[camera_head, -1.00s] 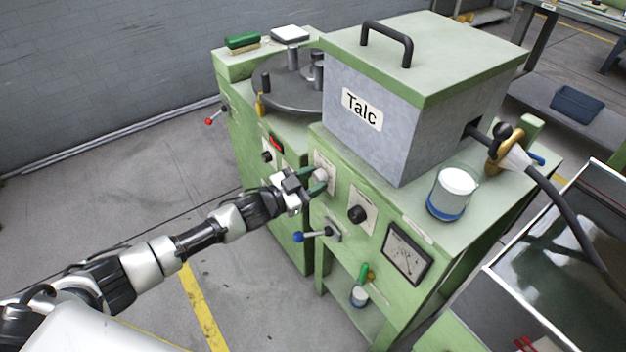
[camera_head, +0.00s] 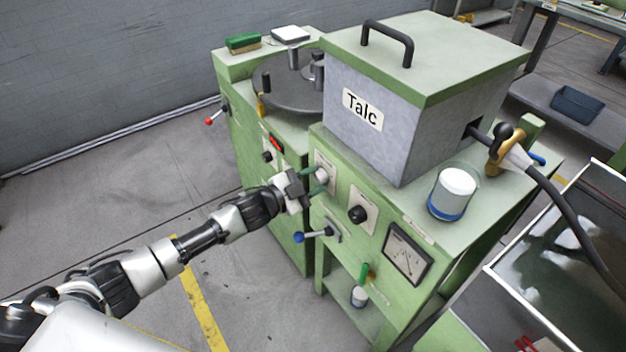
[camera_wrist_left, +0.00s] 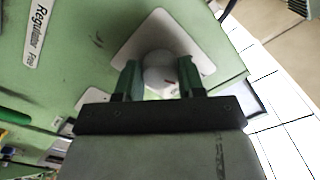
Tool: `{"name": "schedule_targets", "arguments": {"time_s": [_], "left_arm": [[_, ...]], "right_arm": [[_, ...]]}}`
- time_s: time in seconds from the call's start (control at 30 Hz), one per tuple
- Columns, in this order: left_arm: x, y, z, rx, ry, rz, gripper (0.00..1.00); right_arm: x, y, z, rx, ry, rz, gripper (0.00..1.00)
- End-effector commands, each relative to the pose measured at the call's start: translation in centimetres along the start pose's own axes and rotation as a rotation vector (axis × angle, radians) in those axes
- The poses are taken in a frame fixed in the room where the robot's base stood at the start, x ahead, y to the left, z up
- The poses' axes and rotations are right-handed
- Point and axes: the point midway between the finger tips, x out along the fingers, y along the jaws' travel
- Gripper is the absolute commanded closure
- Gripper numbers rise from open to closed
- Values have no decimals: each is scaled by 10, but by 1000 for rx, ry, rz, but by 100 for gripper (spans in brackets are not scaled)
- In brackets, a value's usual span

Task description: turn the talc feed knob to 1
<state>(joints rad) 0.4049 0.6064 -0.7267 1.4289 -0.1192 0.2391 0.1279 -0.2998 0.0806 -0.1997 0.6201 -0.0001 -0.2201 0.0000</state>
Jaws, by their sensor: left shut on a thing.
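My left gripper (camera_head: 312,183) reaches from the left to the front of the green machine, below the grey hopper marked "Talc" (camera_head: 362,108). Its green fingers are shut on a round pale knob (camera_head: 322,175) on a light plate. My right gripper is not in view.
A black knob (camera_head: 358,214) on its own plate is right of the held knob. A blue-tipped lever (camera_head: 315,236) sticks out below, and a dial gauge (camera_head: 406,255) is farther right. A white-filled jar (camera_head: 453,195) stands on top. The floor at left is clear.

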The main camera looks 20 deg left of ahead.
Motion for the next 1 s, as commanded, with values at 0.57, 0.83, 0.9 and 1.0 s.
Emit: {"name": "schedule_targets", "arguments": {"time_s": [0.57,0.83,0.9,1.0], "left_arm": [[0,1,0,-2,0,1,36],[-18,1,1,-3,-3,2,36],[-31,1,1,-2,-3,3,36],[-52,2,2,-3,-5,3,36]], "right_arm": [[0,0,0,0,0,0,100],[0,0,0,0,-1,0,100],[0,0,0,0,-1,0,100],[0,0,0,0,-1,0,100]]}}
